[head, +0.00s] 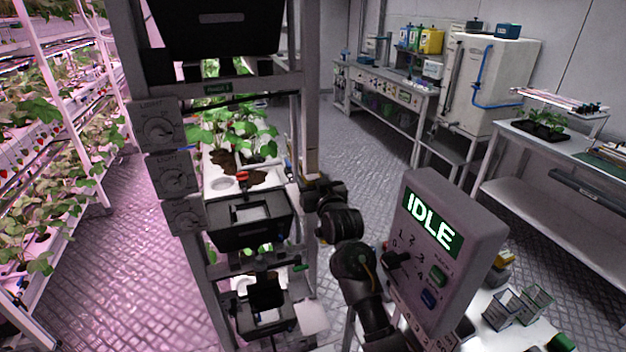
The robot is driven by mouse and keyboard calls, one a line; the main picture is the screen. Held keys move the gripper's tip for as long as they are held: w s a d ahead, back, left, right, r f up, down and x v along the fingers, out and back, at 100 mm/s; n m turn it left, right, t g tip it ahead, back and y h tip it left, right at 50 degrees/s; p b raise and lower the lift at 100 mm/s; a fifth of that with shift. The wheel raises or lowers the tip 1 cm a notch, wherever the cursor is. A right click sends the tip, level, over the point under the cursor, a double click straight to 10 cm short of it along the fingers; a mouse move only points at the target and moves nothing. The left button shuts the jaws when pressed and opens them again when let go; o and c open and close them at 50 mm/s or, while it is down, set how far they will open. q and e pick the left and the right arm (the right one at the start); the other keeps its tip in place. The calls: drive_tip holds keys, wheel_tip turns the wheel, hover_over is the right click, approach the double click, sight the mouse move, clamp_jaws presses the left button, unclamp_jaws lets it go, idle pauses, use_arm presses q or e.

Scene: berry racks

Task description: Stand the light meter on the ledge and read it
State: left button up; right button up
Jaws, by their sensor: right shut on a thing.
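My right gripper (305,188) is at the right post of the middle rack, beside the tray level, with its dark arm coming up from the lower right. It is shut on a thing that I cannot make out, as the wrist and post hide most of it. I cannot pick out the light meter for certain, nor its reading. The rack (303,130) holds a white plant tray (215,170) with green plants, and a black bin (262,238) below it. I cannot tell which edge is the ledge. My left gripper is not in view.
A grey control box (470,220) reading "IDLE" stands close right of my arm. Dial boxes (165,175) line the rack's left post. Clear racks (518,308) sit lower right. Benches (545,135) stand along the wall; the floor aisle (370,140) is free.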

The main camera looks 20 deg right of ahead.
drive_tip(key=o, duration=0.6)
drive_tip(key=shift+f, duration=0.15)
drive_tip(key=o, duration=0.4)
drive_tip(key=shift+o, duration=0.2)
drive_tip(key=s+b, duration=0.2)
drive_tip(key=s, duration=0.5)
drive_tip(key=shift+s+d, duration=0.25)
drive_tip(key=shift+r, duration=0.2)
